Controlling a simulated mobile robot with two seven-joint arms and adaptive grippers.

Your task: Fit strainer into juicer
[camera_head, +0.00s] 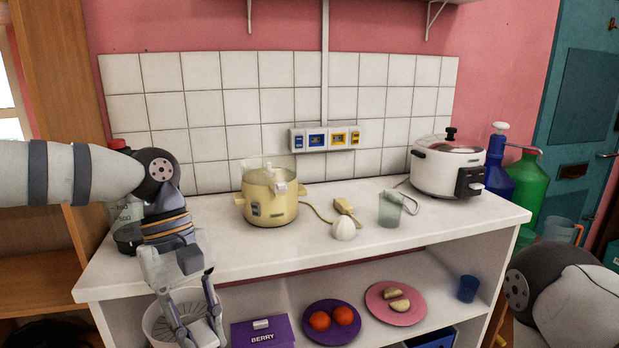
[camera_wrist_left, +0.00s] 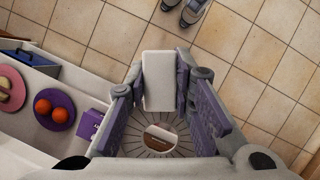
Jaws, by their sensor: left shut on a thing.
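The juicer (camera_head: 268,205) is a cream-yellow appliance with a clear top, standing upright on the white counter near the tiled wall. My left gripper (camera_head: 195,318) points down in front of the counter's left front edge, left of and lower than the juicer. It is shut on the strainer (camera_head: 160,322), a pale round piece with radial slits. In the left wrist view, the slitted strainer (camera_wrist_left: 133,140) shows between my fingers (camera_wrist_left: 158,82), with a plain white block-like part at the fingertips. The fingers partly hide the strainer. My right gripper is out of view; only part of that arm shows.
A rice cooker (camera_head: 447,165), a glass (camera_head: 390,208) and a garlic bulb (camera_head: 343,228) stand right of the juicer. The shelf below holds a purple box (camera_head: 262,334), a purple plate (camera_head: 311,335) and a pink plate (camera_head: 384,316).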

